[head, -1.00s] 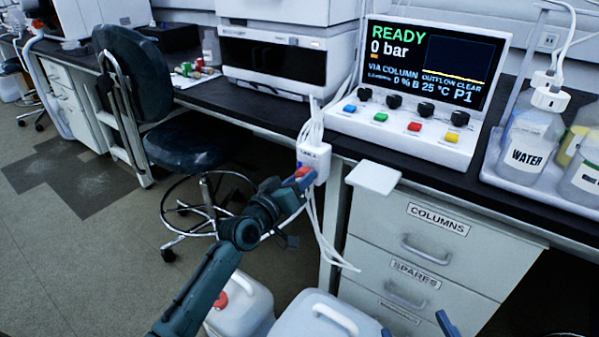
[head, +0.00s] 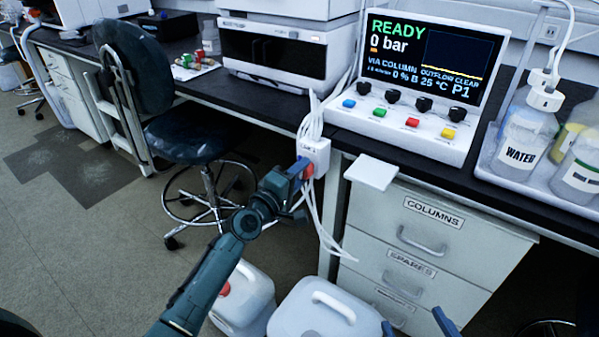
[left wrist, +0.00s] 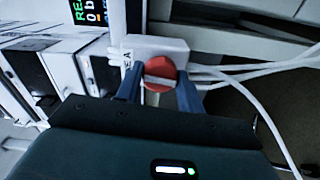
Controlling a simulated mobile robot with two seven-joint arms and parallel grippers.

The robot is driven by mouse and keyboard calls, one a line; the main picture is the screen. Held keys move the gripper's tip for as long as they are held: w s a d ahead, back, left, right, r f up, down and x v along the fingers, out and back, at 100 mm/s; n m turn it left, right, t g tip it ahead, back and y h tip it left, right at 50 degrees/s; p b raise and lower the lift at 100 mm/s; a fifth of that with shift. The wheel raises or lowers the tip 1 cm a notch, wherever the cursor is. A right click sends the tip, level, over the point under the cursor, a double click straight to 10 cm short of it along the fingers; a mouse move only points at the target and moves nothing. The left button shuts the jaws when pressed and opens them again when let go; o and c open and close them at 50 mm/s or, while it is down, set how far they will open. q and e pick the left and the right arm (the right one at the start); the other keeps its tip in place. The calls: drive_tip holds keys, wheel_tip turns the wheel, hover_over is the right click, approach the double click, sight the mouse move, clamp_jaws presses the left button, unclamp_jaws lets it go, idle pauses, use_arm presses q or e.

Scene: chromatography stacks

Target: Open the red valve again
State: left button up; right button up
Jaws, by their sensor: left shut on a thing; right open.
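The red valve (left wrist: 160,73) is a round red knob with a pale bar across it, on a white box (left wrist: 135,46) from which white tubes run. In the left wrist view it sits between the two blue fingers of my left gripper (left wrist: 158,88), which is shut on it. In the head view the red valve (head: 308,171) shows at the tip of my left gripper (head: 302,168), on the white box at the bench's front edge, partly covered by the fingers. Two blue fingertips of my right gripper (head: 415,326) show at the bottom edge, apart and empty.
A control panel (head: 403,125) reads READY, 0 bar. A tray (head: 492,178) with a WATER bottle (head: 521,150) stands right. White tubes (head: 322,222) hang below the box. White jugs (head: 335,318) stand on the floor beneath. A chair (head: 190,137) stands left.

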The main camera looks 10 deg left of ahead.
use_arm(q)
drive_tip(key=shift+n, duration=0.6)
use_arm(e)
drive_tip(key=shift+d, duration=0.1)
drive_tip(key=shift+r, duration=0.1)
use_arm(q)
drive_tip(key=o, duration=1)
drive_tip(key=p+v, duration=0.1)
drive_tip(key=v, duration=1.2)
use_arm(e)
drive_tip(key=shift+s+d+g, duration=0.1)
drive_tip(key=shift+s+g, duration=0.2)
drive_tip(key=shift+g, duration=0.3)
use_arm(q)
drive_tip(key=shift+s, duration=0.1)
use_arm(e)
drive_tip(key=shift+m, duration=0.3)
